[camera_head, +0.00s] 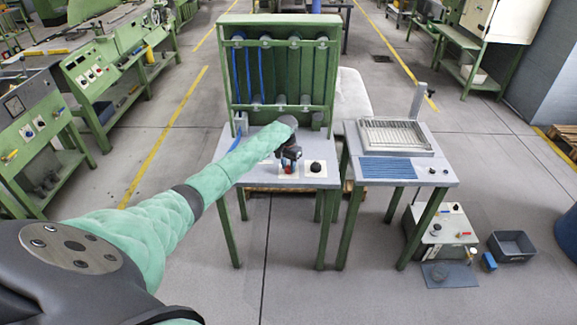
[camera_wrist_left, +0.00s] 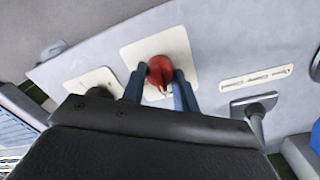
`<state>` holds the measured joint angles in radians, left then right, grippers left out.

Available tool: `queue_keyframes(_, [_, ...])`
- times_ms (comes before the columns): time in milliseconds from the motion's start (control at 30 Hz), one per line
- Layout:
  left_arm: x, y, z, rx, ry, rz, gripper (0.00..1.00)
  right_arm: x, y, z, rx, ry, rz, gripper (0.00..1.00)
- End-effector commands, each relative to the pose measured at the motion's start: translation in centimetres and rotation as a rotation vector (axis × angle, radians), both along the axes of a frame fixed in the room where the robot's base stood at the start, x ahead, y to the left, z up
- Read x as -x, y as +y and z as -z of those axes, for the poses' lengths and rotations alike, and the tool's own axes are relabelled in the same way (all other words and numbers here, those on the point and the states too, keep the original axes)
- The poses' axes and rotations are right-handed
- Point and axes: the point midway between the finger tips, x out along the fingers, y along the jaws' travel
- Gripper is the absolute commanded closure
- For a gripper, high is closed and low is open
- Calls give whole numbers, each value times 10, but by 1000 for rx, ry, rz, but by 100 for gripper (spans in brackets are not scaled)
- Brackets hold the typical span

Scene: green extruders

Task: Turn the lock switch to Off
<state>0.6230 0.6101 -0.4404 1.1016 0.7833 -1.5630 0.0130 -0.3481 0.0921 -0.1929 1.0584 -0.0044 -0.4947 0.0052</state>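The lock switch is a red knob (camera_wrist_left: 160,72) on a cream square plate (camera_wrist_left: 135,55), set in the grey panel of the green bench. In the left wrist view my left gripper (camera_wrist_left: 160,85) has its two blue-grey fingers on either side of the red knob. A gap to the knob shows at the left finger; contact at the right one is unclear. In the head view the left gripper (camera_head: 288,160) is over the plate (camera_head: 288,170) and hides most of the knob. The switch's position labels are not readable. My right gripper is not in view.
A black knob (camera_head: 315,166) on its own plate is just right of the switch. A grey lever handle (camera_wrist_left: 254,110) and a label strip (camera_wrist_left: 256,78) show in the wrist view. A second table (camera_head: 400,165) with a ridged tray stands to the right.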

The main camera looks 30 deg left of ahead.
Motion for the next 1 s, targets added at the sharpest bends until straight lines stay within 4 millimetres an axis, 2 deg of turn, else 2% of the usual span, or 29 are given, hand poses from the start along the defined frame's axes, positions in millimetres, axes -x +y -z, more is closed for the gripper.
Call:
queue_keyframes(67, [0,0,0,0,0,0,93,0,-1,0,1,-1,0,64])
queue_keyframes(467, [-1,0,-1,0,-1,72,93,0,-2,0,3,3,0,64])
queue_keyframes(1000, [-1,0,0,0,-1,527,93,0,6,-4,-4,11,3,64])
